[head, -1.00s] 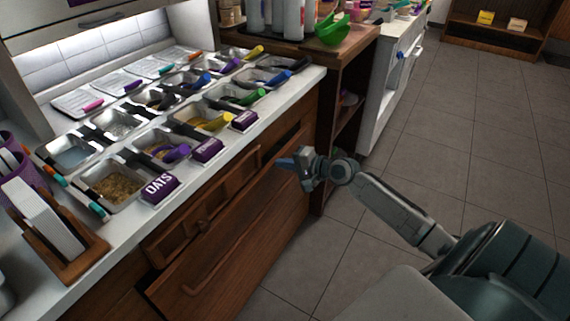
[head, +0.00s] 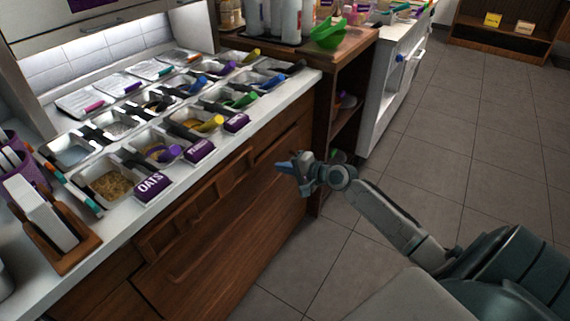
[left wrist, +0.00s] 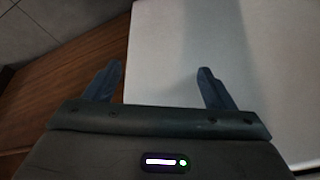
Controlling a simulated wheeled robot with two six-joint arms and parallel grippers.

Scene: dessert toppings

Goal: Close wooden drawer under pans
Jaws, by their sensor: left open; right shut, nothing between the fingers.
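The wooden drawer (head: 240,229) is in the brown cabinet below the white counter with the pans (head: 104,186). In the head view its front looks flush or nearly flush with the cabinet, and no clear gap shows along its top. My right gripper (head: 287,168) is shut and empty, in front of the right end of the drawer front; I cannot tell whether it touches the wood. My left gripper (left wrist: 158,82) is open and empty in the left wrist view, above a pale flat surface and brown wood. It does not show in the head view.
The metal pans hold toppings and scoops, with purple labels such as OATS (head: 153,187) along the counter edge. A wooden holder (head: 80,248) stands at the left. The tiled floor (head: 470,130) is clear.

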